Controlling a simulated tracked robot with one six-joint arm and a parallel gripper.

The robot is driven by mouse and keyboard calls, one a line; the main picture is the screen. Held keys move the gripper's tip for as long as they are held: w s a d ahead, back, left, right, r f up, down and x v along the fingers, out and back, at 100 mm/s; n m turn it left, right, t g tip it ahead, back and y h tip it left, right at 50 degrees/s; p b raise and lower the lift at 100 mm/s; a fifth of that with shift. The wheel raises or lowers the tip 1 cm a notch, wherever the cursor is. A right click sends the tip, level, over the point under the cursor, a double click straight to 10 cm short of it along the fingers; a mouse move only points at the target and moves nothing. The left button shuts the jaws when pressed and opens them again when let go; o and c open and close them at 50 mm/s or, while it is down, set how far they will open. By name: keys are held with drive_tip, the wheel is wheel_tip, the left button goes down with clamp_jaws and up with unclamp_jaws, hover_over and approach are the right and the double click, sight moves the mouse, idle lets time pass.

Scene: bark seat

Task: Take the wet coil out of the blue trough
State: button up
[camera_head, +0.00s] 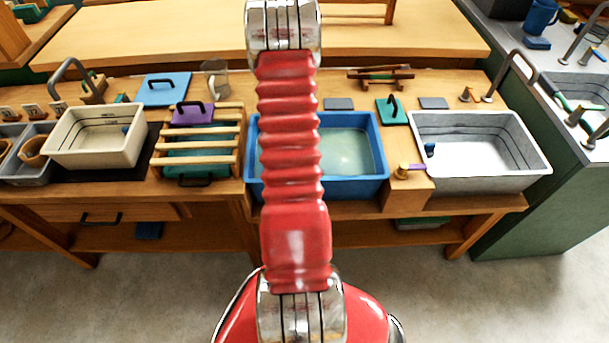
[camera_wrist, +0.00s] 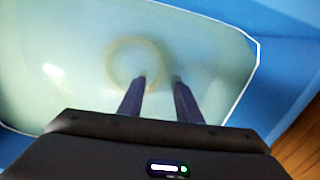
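The blue trough (camera_head: 360,188) stands on the bench behind my red arm and holds cloudy pale green water (camera_head: 348,150). In the wrist view the trough wall (camera_wrist: 285,75) runs along the right. The coil (camera_wrist: 112,62) shows there as a faint tan ring, blurred by the water. My gripper (camera_wrist: 159,79) points down over the ring's lower right part, its two dark fingers apart with nothing seen held. The left fingertip overlaps the ring's band and the right one lies just outside it. I cannot tell their depth. My arm hides the gripper in the head view.
A slatted wooden rack (camera_head: 200,145) is close on the trough's left. A wooden block with a brass knob (camera_head: 403,171) and a grey trough (camera_head: 480,180) stand on its right. A cream basin (camera_head: 97,150) is further left. A green lidded piece (camera_head: 391,110) lies behind.

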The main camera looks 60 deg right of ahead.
drive_tip(key=shift+f, duration=1.85)
drive_tip(key=shift+c, duration=0.2)
clamp_jaws()
